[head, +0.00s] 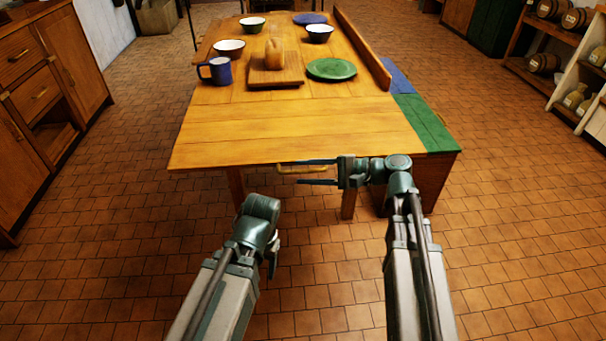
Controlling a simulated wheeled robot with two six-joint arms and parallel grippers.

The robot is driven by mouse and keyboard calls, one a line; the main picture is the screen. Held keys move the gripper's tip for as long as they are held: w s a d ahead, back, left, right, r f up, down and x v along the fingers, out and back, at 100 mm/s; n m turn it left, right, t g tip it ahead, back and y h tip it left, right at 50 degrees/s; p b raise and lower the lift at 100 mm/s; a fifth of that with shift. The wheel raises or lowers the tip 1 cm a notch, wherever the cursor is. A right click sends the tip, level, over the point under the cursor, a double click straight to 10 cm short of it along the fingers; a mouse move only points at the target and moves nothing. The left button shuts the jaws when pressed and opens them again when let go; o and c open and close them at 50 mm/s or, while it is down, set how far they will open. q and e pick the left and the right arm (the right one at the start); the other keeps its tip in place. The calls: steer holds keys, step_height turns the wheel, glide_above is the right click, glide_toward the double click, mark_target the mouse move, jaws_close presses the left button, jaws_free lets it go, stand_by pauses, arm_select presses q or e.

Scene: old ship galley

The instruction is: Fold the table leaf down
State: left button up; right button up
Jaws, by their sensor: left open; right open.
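The wooden table (335,99) stands ahead of me. Its near leaf (290,130) is raised, level with the rest of the top, and its surface is bare. A brass-coloured bar (290,169) shows just under the leaf's near edge. My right gripper (306,172) is at that edge, its open fingers pointing left, one above and one below the bar; I cannot tell whether they touch it. My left gripper (272,256) is open, low in front of the table and apart from it, its fingers mostly hidden behind its wrist.
On the tabletop are a blue mug (217,71), a board (276,76) with a jar (274,52), a green plate (331,68) and several bowls. A green-topped bench or chest (425,124) stands against the table's right side. Cabinets (45,75) stand left; the tiled floor around is clear.

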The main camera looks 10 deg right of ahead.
steer(key=shift+w+a+f, duration=0.15)
steer(key=shift+w+a, duration=0.05)
steer(key=shift+a, duration=0.35)
jaws_close()
stand_by(1.1)
